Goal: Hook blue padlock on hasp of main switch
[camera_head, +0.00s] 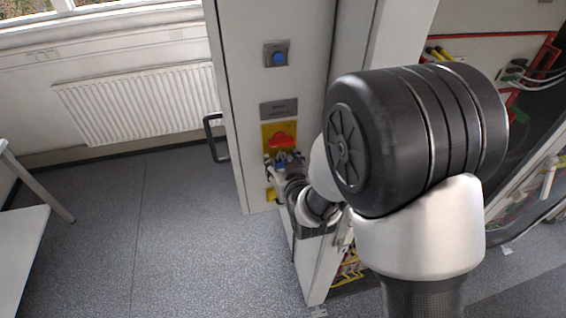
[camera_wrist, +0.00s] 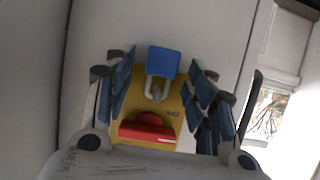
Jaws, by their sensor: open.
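The main switch has a red handle (camera_head: 281,141) on a yellow plate (camera_head: 268,131) on the grey cabinet; the wrist view shows the red handle (camera_wrist: 148,130) and yellow plate (camera_wrist: 178,118) too. The blue padlock (camera_wrist: 163,62) is at the plate's edge in the wrist view. Its silver shackle (camera_wrist: 157,90) points toward the red handle and appears to be at the hasp; whether it passes through cannot be told. My gripper (camera_wrist: 162,78) is open, with blue-padded fingers on either side of the padlock and visible gaps. In the head view, my gripper (camera_head: 285,163) is just below the handle and largely hides the padlock.
A blue button (camera_head: 278,58) and a grey label plate (camera_head: 279,109) are above the switch. A black door handle (camera_head: 214,138) sticks out at the cabinet's left edge. Open floor (camera_head: 170,230) lies to the left, with a white table (camera_head: 22,240) at the far left.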

